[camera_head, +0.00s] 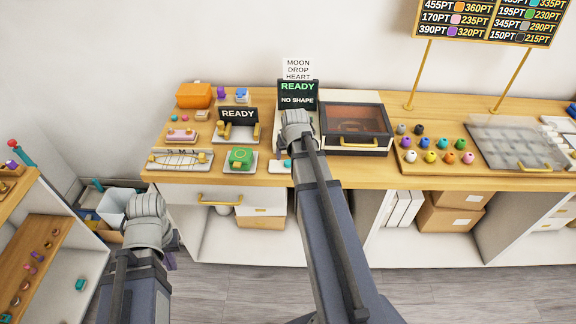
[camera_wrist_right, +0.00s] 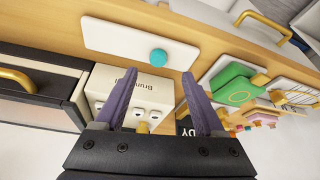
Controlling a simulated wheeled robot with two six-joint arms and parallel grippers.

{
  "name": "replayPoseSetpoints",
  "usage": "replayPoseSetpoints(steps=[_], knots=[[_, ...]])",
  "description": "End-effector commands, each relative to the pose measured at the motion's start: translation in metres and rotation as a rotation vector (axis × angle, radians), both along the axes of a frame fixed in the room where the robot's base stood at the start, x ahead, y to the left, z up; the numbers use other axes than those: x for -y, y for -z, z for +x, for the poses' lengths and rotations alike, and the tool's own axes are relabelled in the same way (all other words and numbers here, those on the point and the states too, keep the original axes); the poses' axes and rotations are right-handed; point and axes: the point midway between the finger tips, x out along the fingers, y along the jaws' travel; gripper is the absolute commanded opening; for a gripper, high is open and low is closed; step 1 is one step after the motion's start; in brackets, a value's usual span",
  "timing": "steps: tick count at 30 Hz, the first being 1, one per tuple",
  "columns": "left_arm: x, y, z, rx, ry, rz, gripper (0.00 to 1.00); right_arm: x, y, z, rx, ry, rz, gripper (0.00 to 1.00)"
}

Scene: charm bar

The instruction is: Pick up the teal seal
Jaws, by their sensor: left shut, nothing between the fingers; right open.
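A small round teal piece (camera_wrist_right: 158,57), which looks like the teal seal, sits on a white rectangular plate (camera_wrist_right: 115,37) in the right wrist view. In the head view the teal piece (camera_head: 287,163) shows near the counter's front edge, just left of my right arm. My right gripper (camera_wrist_right: 160,73) is open, its two purple fingers apart and nothing between them; the teal piece appears just beyond the fingertips. In the head view my right wrist hides those fingers. My left gripper (camera_head: 171,260) is low at the left, shut and empty, mostly hidden behind its arm.
A green device (camera_head: 241,158) stands left of the plate. A dark-lidded box (camera_head: 355,128) stands right of my right arm. A tray of several coloured beads (camera_head: 436,158) is further right. A side shelf (camera_head: 45,235) with small items stands at the left.

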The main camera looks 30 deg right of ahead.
Motion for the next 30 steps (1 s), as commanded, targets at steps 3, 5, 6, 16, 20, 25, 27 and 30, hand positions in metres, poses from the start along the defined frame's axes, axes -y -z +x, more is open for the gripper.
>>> replayPoseSetpoints(steps=[3, 5, 6, 16, 20, 25, 27, 30], knots=[[0.0, 0.014, 0.0, 0.0, -0.001, 0.0, 0.0, 0.002, 0.014, 0.005, 0.0, -0.001, 0.0, 0.71], [0.0, 0.014, 0.0, 0.0, -0.001, 0.0, 0.0, 0.002, 0.015, 0.005, -0.001, -0.001, 0.0, 0.71], [0.0, 0.014, 0.0, 0.0, -0.001, 0.0, 0.0, 0.002, 0.014, 0.005, -0.001, -0.001, 0.0, 0.71], [0.0, 0.033, 0.0, 0.0, -0.001, 0.0, 0.0, 0.007, 0.033, 0.012, -0.001, -0.001, 0.0, 0.71], [0.0, 0.049, 0.0, 0.0, -0.001, 0.0, 0.0, 0.011, 0.049, 0.019, -0.001, -0.001, 0.0, 0.71], [0.0, 0.062, 0.0, 0.0, -0.001, 0.0, 0.0, 0.012, 0.062, 0.024, -0.001, -0.001, 0.0, 0.71], [0.0, 0.061, 0.0, 0.0, -0.001, 0.0, 0.0, 0.013, 0.061, 0.024, -0.001, -0.001, 0.0, 0.71], [0.0, 0.06, 0.0, 0.0, -0.001, 0.0, 0.0, 0.012, 0.06, 0.024, -0.001, -0.001, 0.0, 0.71]])
